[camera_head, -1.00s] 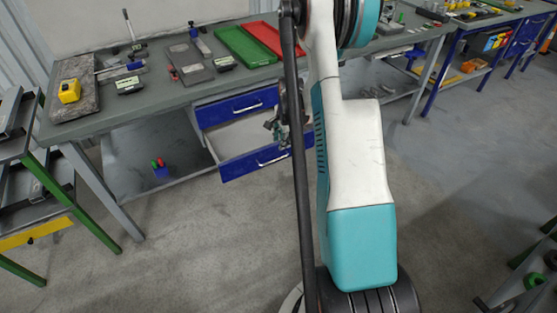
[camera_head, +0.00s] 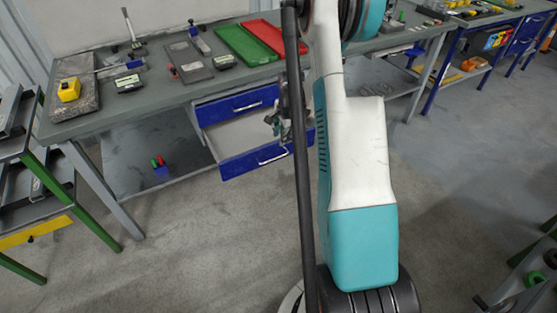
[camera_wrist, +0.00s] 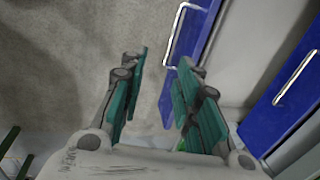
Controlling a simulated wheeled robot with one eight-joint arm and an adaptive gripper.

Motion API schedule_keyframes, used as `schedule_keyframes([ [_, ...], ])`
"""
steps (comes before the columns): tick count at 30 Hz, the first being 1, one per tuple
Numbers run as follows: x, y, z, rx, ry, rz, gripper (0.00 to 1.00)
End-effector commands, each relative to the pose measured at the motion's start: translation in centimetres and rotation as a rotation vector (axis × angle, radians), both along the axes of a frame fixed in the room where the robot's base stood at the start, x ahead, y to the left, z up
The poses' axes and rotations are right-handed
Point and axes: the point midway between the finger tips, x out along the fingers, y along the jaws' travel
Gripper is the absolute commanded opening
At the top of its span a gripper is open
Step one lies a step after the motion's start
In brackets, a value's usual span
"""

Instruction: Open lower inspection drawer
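The lower inspection drawer (camera_head: 240,165) is blue with a silver bar handle. In the head view it stands pulled out below the closed upper drawer (camera_head: 222,107), its pale interior showing. In the wrist view the lower drawer's front (camera_wrist: 196,35) and handle are just beyond the right finger, and the upper drawer (camera_wrist: 290,95) is at the right edge. My gripper (camera_wrist: 158,72) has its green-padded fingers spread apart with nothing between them. In the head view my gripper (camera_head: 273,122) is partly hidden behind my arm, beside the open drawer. I see no clear contact with the handle.
The workbench (camera_head: 165,97) carries a green tray (camera_head: 245,45), a red tray (camera_head: 277,37) and several tools. A small blue holder (camera_head: 160,170) stands on its lower shelf. A green-legged rack (camera_head: 45,180) is at the left. The floor before the drawers is open.

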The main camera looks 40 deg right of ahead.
Motion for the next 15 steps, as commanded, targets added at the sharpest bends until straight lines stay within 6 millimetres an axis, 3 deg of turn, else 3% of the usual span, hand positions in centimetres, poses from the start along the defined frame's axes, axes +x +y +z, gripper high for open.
schedule_keyframes([
  [15, -1.7, 0.4, 8.9, 0.000, 0.000, 0.000, 0.30],
])
